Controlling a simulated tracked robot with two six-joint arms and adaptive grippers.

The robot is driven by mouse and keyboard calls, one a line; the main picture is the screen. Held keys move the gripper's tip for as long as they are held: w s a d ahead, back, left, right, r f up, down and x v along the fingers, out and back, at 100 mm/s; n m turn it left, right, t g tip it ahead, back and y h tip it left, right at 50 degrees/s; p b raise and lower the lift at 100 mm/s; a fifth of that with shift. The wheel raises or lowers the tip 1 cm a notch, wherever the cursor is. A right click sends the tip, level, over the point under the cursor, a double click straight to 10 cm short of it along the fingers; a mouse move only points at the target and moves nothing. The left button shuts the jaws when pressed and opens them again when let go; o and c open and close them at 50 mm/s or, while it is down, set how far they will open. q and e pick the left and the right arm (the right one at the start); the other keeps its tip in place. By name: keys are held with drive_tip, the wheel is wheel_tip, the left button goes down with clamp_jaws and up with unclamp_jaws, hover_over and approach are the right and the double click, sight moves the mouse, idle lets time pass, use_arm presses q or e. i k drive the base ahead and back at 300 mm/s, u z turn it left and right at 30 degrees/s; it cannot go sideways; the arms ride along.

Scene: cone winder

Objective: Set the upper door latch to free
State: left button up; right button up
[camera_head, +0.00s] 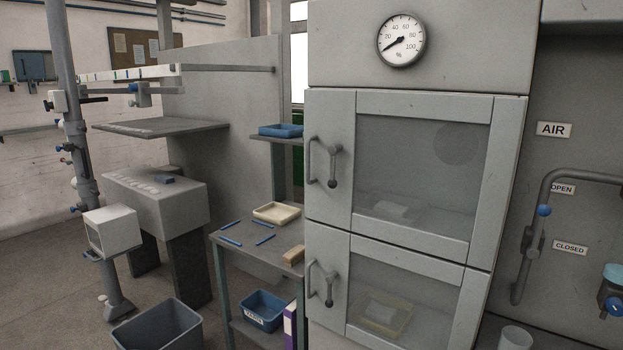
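The upper door (477,210) of the grey cabinet has a large glass window, and it looks shut. Its latch (332,164) is on the left side, a grey handle with a ball-ended lever hanging down beside a curved pull. A pale object (391,210) shows dimly behind the upper glass. The lower door (468,303) has a similar latch (329,285), also with its lever hanging down. Neither of my grippers is in the head view.
A small table (228,256) left of the cabinet carries a cream tray (277,212), several blue sticks and a tan block (293,255). A grey bin (160,326) stands on the floor. A pipe (570,175) with a blue-marked lever is right of the cabinet.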

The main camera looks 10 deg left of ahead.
sight(333, 150)
drive_tip(key=z, duration=0.15)
drive_tip(key=i, duration=0.9)
drive_tip(key=u, duration=0.05)
